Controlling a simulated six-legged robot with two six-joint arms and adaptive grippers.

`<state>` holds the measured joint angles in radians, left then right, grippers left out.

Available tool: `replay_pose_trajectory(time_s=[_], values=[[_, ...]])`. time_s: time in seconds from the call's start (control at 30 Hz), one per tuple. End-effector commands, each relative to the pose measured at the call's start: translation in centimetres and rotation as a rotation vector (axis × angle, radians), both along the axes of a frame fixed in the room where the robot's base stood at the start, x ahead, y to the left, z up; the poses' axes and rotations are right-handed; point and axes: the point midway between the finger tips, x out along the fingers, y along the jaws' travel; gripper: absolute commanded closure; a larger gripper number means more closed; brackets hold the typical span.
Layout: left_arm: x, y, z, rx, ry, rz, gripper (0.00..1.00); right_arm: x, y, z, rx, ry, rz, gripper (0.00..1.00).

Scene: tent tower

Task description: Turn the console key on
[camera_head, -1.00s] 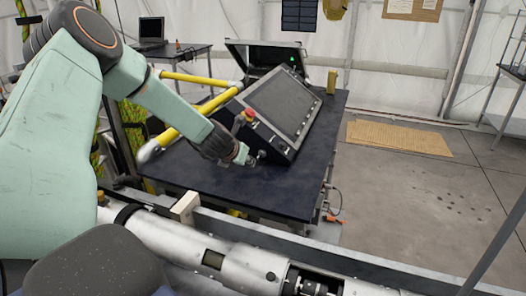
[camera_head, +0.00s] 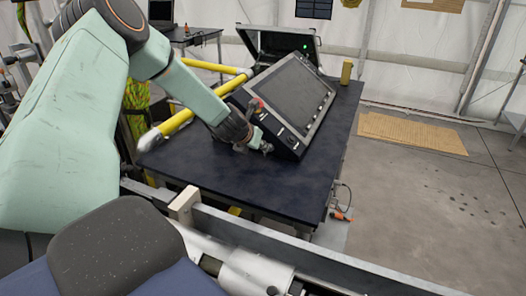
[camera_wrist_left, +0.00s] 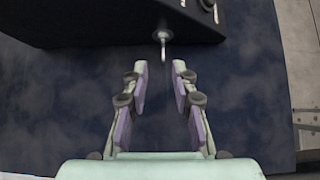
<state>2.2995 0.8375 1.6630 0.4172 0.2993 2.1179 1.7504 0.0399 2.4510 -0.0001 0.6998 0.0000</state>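The console (camera_head: 292,92) is a dark slanted box with a screen, standing on the dark table. A small silver key (camera_wrist_left: 162,38) sticks out of the console's front face in the left wrist view. My left gripper (camera_head: 260,146) is at the console's lower front corner. In the wrist view its two fingers (camera_wrist_left: 160,68) are open, with a clear gap between them. The key lies just ahead of the fingertips, roughly in line with the gap, and I see no contact. In the head view the gripper hides most of the key area. My right gripper is not in view.
A red knob (camera_head: 257,103) is on the console's left edge, close to my left arm. Yellow pipes (camera_head: 177,122) lie behind the arm. The dark table (camera_head: 230,185) is clear in front, and a yellow cylinder (camera_head: 346,72) stands at its back right.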

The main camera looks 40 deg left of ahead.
Motion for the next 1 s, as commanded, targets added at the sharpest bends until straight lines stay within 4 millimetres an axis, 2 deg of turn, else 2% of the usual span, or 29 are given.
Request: replay_pose_trajectory(time_s=[0.03,0.3,0.73,1.0], values=[[0.6,0.2,-1.2,0.006,0.002,-0.002,0.73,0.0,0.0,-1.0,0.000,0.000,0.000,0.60],[2.8,0.9,-3.3,0.003,0.001,-0.003,0.73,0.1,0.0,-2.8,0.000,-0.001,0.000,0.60],[3.7,1.1,-3.6,0.001,0.000,-0.002,0.73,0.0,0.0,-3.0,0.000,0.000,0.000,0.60],[3.7,1.1,-3.6,0.000,0.001,-0.002,0.95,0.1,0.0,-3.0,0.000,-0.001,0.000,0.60]])
